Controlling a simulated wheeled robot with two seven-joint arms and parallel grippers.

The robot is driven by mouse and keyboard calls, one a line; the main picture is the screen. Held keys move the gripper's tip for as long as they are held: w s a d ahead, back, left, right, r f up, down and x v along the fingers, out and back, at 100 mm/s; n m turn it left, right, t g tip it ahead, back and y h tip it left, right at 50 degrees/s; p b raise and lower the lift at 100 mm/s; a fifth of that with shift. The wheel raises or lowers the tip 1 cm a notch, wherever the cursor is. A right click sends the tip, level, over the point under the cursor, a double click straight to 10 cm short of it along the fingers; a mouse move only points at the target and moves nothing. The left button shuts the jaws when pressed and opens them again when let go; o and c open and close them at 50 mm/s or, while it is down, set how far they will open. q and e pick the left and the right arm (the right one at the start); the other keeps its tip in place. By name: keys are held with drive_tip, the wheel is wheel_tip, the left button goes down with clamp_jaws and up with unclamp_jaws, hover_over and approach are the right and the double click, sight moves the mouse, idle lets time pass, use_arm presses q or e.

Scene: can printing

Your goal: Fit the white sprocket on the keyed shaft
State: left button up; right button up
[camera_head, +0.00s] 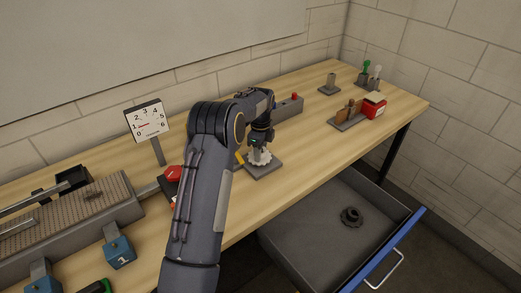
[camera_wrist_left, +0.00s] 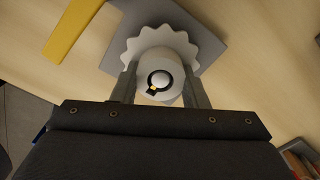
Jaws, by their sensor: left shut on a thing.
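The white sprocket (camera_head: 259,158) is at a grey square base plate (camera_head: 264,171) on the workbench. In the left wrist view the sprocket (camera_wrist_left: 150,46) shows its toothed rim and a round hub over the plate (camera_wrist_left: 213,30). Whether the sprocket rests fully against the plate is hidden. My right gripper is not in view.
A yellow piece (camera_wrist_left: 73,30) lies beside the plate. A dial gauge (camera_head: 147,119) stands behind left. A grey box with a red button (camera_head: 288,107) is behind. An open drawer (camera_head: 315,222) holding a dark round part (camera_head: 351,216) juts out in front. The bench right of the plate is clear.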

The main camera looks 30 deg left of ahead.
use_arm(q)
drive_tip(key=o, duration=1.1)
wheel_tip(320, 180, up, 8)
drive_tip(key=shift+f+b, duration=0.1)
drive_tip(key=shift+b, duration=0.45)
